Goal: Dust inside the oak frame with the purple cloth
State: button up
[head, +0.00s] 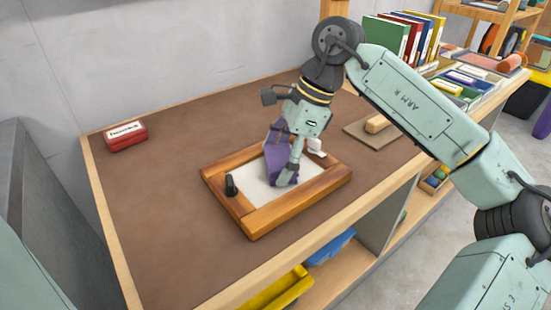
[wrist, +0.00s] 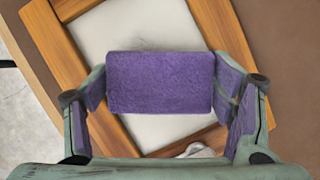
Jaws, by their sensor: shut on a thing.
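The oak frame (head: 250,222) lies flat on the brown worktop, with a pale panel (head: 254,188) inside its border. My gripper (head: 287,176) is over the inside of the frame, shut on the purple cloth (head: 274,165). In the wrist view the cloth (wrist: 160,82) is a folded purple block held between the two fingers, above the pale panel (wrist: 140,25). A faint grey smudge (wrist: 143,44) shows on the panel just beyond the cloth. I cannot tell whether the cloth touches the panel. Part of the panel is hidden under the cloth and my gripper.
A small black object (head: 231,185) stands at the frame's left side, and a white item (head: 316,148) lies at its far right corner. A red labelled box (head: 125,136) sits at the back left. A board with a wooden handle (head: 377,123) lies to the right.

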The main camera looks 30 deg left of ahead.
aim_at(243, 187)
jog(key=shift+w+d+p, duration=0.15)
jog(key=shift+w+d, duration=0.1)
jog(key=shift+w, duration=0.5)
jog(key=shift+w+d+p, duration=0.1)
jog(key=shift+w+d, duration=0.2)
jog(key=shift+w, duration=0.4)
jog(key=shift+w+d+p, duration=0.15)
jog(key=shift+w+d, duration=0.1)
jog(key=shift+w, duration=0.5)
jog(key=shift+s, duration=0.1)
jog(key=shift+s+a+b, duration=0.25)
jog(key=shift+s+a, duration=0.1)
jog(key=shift+s, duration=0.55)
jog(key=shift+s+a+b, duration=0.25)
jog(key=shift+s+a, duration=0.05)
jog(key=shift+s, duration=0.6)
jog(key=shift+s+a+b, duration=0.25)
jog(key=shift+s+a, duration=0.1)
jog(key=shift+s, duration=0.55)
jog(key=shift+s+a+b, duration=0.2)
jog(key=shift+s+a, duration=0.1)
jog(key=shift+s, duration=0.6)
jog(key=shift+s+a+b, duration=0.2)
jog(key=shift+s+a, duration=0.15)
jog(key=shift+s, duration=0.6)
jog(key=shift+s+a+b, duration=0.2)
jog(key=shift+s+a, duration=0.1)
jog(key=shift+s, duration=0.6)
notch_tip(243, 187, up, 7)
jog(key=p, duration=0.5)
